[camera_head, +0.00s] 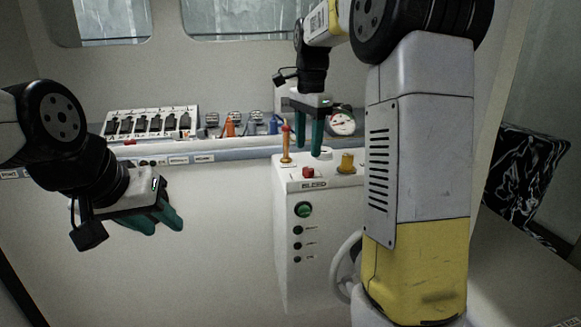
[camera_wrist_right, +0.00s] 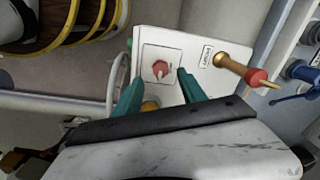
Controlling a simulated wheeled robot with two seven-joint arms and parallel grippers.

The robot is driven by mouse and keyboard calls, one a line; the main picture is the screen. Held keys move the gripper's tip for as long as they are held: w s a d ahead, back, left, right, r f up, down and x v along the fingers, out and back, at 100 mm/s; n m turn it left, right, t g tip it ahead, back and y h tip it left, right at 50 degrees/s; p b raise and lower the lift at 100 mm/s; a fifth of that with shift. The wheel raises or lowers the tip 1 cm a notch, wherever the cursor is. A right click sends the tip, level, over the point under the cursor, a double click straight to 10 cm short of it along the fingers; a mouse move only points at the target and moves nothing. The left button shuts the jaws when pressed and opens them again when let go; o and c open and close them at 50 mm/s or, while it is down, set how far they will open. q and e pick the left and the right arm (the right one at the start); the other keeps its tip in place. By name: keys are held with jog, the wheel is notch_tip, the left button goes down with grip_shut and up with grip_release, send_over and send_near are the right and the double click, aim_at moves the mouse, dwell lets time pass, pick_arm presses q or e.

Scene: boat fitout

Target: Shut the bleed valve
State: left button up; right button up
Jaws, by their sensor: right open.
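A white box (camera_head: 300,255) with a label that seems to read BLEED stands below the shelf in the head view. A small red knob (camera_head: 308,172) sits on its sloped top. In the right wrist view the red knob (camera_wrist_right: 160,70) is on a pale square plate. My right gripper (camera_head: 310,150) is open above the box top, pointing down. In the right wrist view its green fingers (camera_wrist_right: 158,77) are apart, with the red knob between their tips in the picture; no contact shows. My left gripper (camera_head: 158,220) is far left, away from the box; its opening is unclear.
A brass post with a red collar (camera_head: 286,145) and a brass fitting (camera_head: 347,162) flank the knob. The box front has a green button (camera_head: 304,209). A switch panel (camera_head: 150,122), colored levers and a gauge (camera_head: 342,122) line the shelf. A pale wheel (camera_head: 342,265) is partly hidden by my arm.

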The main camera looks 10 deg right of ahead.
aim_at(307, 169)
notch_tip(307, 169, down, 7)
jog(key=shift+w+r, duration=0.1)
jog(key=shift+r, duration=0.1)
grip_shut()
